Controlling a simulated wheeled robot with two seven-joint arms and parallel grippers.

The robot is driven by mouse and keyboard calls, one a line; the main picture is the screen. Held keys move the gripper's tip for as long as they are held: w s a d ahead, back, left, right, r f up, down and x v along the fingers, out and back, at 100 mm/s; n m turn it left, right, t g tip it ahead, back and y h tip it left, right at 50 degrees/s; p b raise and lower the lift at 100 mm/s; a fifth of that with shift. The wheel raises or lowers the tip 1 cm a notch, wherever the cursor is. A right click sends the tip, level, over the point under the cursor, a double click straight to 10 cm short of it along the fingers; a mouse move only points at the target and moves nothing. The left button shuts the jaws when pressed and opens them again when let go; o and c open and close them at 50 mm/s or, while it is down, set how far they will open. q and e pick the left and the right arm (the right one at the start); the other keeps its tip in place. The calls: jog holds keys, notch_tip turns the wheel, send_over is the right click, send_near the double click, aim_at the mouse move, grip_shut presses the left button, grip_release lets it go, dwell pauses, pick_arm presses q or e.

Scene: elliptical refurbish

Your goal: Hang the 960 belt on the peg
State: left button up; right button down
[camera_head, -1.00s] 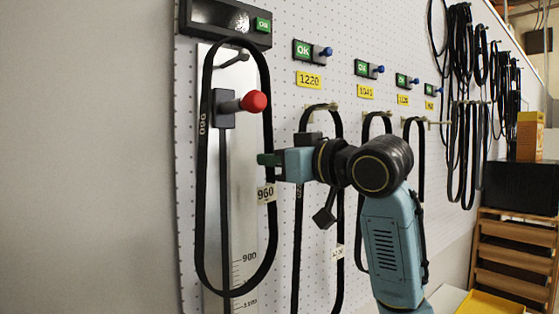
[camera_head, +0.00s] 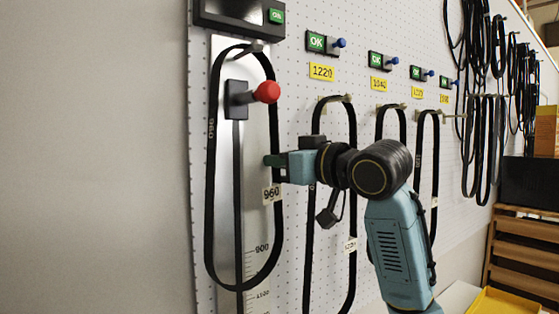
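The 960 belt (camera_head: 209,190) is a long black loop with a white "960" tag (camera_head: 272,194). It hangs upright at the left of the pegboard, in front of the measuring gauge (camera_head: 256,215). Its top bend lies at the gauge's upper peg (camera_head: 257,47); I cannot tell whether it rests on it. My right gripper (camera_head: 273,160) is shut on the belt's right strand, above the tag. The red-knobbed slider (camera_head: 266,92) shows inside the loop. A small yellow label (camera_head: 445,99), too small to read surely, sits above the rightmost peg in the row (camera_head: 458,116). My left gripper is out of view.
Belts (camera_head: 352,170) hang on pegs to the right, close behind my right arm, under yellow labels such as 1220 (camera_head: 322,72). More black belts (camera_head: 480,120) hang farther right. A wooden rack (camera_head: 522,250) and a yellow tray (camera_head: 500,302) stand lower right.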

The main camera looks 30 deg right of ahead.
jog(key=c, duration=1.5)
grip_release()
jog(key=shift+c, duration=0.2)
jog(key=shift+s, duration=0.15)
